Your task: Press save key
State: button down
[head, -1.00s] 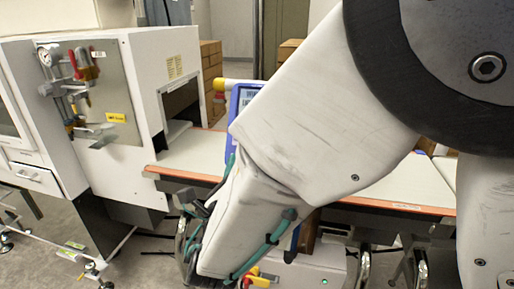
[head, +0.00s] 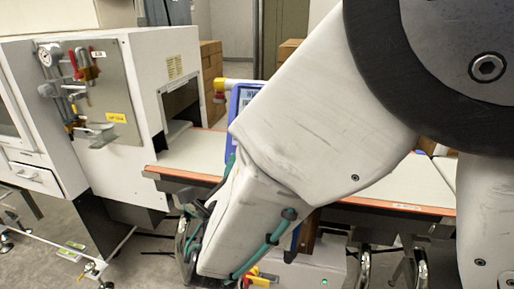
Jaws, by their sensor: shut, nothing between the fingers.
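A blue-framed display terminal (head: 236,100) stands behind the belt, and only its left part shows. My arm covers the rest of it, and I cannot make out a save key. My arm crosses the right half of the head view and bends down in front of the belt.
The pale belt (head: 196,152) with an orange front edge runs across the middle. A white cabinet (head: 140,75) with gauge and valves stands left. Brown boxes (head: 211,68) are stacked behind. A white box (head: 310,271) with a green light is below the belt.

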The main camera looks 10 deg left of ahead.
jog(key=shift+w, duration=0.1)
jog(key=shift+w+f, duration=0.15)
jog(key=shift+w, duration=0.15)
jog(key=shift+w+d+f, duration=0.1)
jog(key=shift+w+f, duration=0.1)
jog(key=shift+w, duration=0.15)
dwell(0.8)
jog(key=shift+s+r, duration=0.35)
jog(key=shift+s, duration=0.4)
jog(key=shift+s+a+r, duration=0.1)
jog(key=shift+s+r, duration=0.3)
jog(key=shift+s, duration=0.35)
jog(key=shift+s+a+r, duration=0.1)
jog(key=shift+s+r, duration=0.25)
jog(key=shift+s, duration=0.35)
jog(key=shift+s+r, duration=0.4)
jog(key=shift+s, duration=0.35)
